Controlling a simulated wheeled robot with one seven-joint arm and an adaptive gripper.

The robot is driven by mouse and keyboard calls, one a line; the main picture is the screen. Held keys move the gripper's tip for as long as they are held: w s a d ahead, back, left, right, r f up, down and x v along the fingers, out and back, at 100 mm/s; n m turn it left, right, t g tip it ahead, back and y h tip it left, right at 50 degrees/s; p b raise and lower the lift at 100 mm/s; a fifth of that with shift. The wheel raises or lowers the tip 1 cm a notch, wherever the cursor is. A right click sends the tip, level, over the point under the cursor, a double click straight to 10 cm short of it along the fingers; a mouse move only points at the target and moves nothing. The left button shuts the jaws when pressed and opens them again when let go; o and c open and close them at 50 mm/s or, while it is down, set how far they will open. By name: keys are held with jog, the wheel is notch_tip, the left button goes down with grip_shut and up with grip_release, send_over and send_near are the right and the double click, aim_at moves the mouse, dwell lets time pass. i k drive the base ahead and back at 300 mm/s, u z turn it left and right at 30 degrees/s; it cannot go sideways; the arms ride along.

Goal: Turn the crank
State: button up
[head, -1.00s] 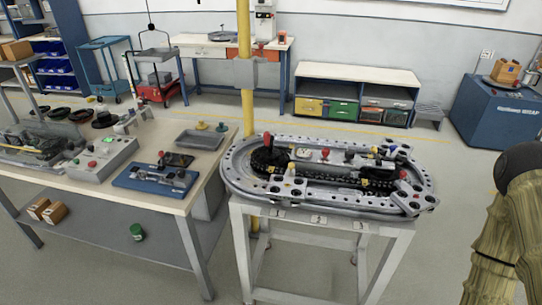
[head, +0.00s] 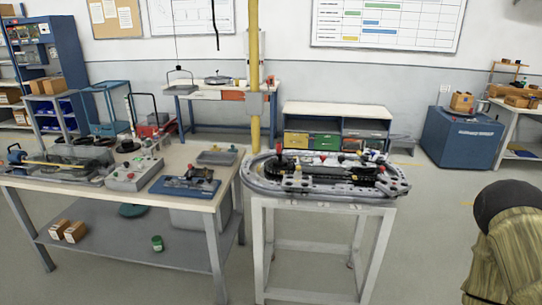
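The ring track (head: 254,180) is a grey oval plate on a white stand in the middle of the head view. At its left end a black round part with an upright red knob (head: 279,149) looks like the crank. Several small red, yellow and black parts sit along the track. My gripper is not in view.
A workbench (head: 110,192) with a grey control box (head: 134,175) and a blue fixture (head: 185,187) stands close left of the track stand. A yellow pole (head: 254,60) rises behind. The floor right of the stand is clear. A blue cabinet (head: 460,138) stands farther back.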

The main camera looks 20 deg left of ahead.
aim_at(279, 164)
jog(key=u, duration=0.9)
jog(key=i, duration=0.9)
jog(key=u, duration=0.25)
